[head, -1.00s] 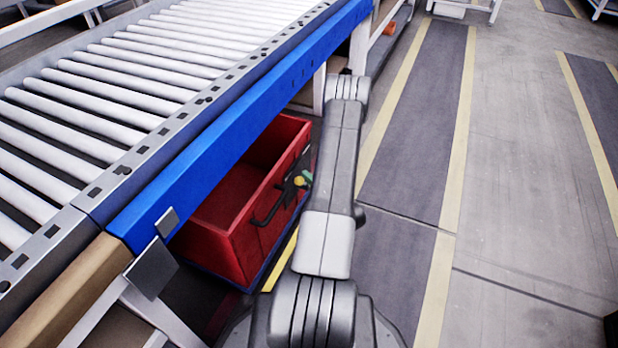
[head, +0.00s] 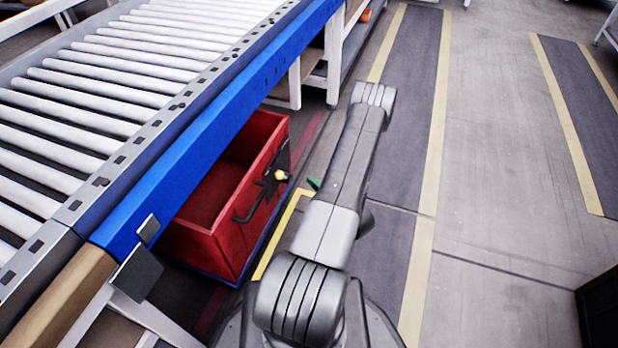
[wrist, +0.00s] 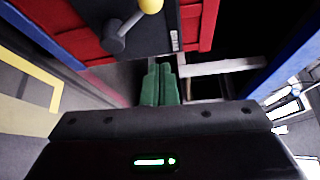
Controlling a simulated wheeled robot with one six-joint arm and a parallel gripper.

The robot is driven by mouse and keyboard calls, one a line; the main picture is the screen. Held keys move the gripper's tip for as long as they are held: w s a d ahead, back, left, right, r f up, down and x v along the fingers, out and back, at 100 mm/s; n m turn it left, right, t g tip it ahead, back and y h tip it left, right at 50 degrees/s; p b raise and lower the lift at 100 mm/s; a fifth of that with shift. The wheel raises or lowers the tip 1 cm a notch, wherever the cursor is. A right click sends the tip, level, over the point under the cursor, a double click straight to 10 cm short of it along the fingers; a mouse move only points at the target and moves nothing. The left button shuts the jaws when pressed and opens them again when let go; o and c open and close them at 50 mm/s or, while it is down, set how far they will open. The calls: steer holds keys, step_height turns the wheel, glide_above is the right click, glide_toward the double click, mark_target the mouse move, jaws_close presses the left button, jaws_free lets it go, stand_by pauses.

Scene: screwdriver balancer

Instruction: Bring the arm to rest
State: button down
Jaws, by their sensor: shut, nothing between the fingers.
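My arm (head: 345,170) extends forward over the floor in the head view, to the right of the conveyor. My gripper shows in the wrist view with its green fingers (wrist: 160,86) together and nothing between them. In the head view only a small green tip (head: 314,182) shows beside the arm; the rest is hidden behind it.
A roller conveyor (head: 120,85) with a blue side rail (head: 215,125) runs along the left. A red bin (head: 205,243) with a black handle and yellow knob (head: 280,175) sits under it. A dark box (head: 602,308) stands at the lower right. The right floor is mostly clear.

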stand_by(0.3)
steer(key=w+a+r+b, duration=0.1)
steer(key=w+a+b, duration=0.2)
steer(key=a, duration=0.5)
steer(key=shift+w+r, duration=0.4)
steer(key=shift+w, duration=0.3)
steer(key=shift+r, duration=0.1)
